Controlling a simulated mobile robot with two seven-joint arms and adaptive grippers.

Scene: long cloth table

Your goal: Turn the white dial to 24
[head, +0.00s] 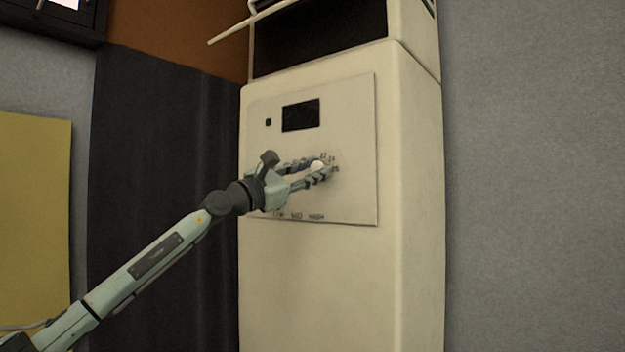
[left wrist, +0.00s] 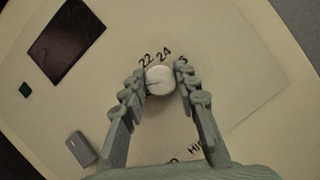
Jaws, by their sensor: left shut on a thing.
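The white dial (head: 318,164) is on the front panel of a tall cream unit. My left gripper (head: 321,169) reaches it from the left and is shut on it. In the left wrist view the round dial (left wrist: 160,80) sits between the two fingertips of my left gripper (left wrist: 162,82), with a thin dark line across its face. The numbers 22 and 24 are printed just above the dial; another mark on the right is partly hidden by a finger. I cannot tell exactly which number the dial points to. My right gripper is not in view.
The cream unit (head: 420,250) has a dark screen (head: 301,115) above the dial, also in the left wrist view (left wrist: 66,42). A row of labels runs along the panel's lower edge. A dark curtain (head: 150,180) hangs to the left. A grey wall is on the right.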

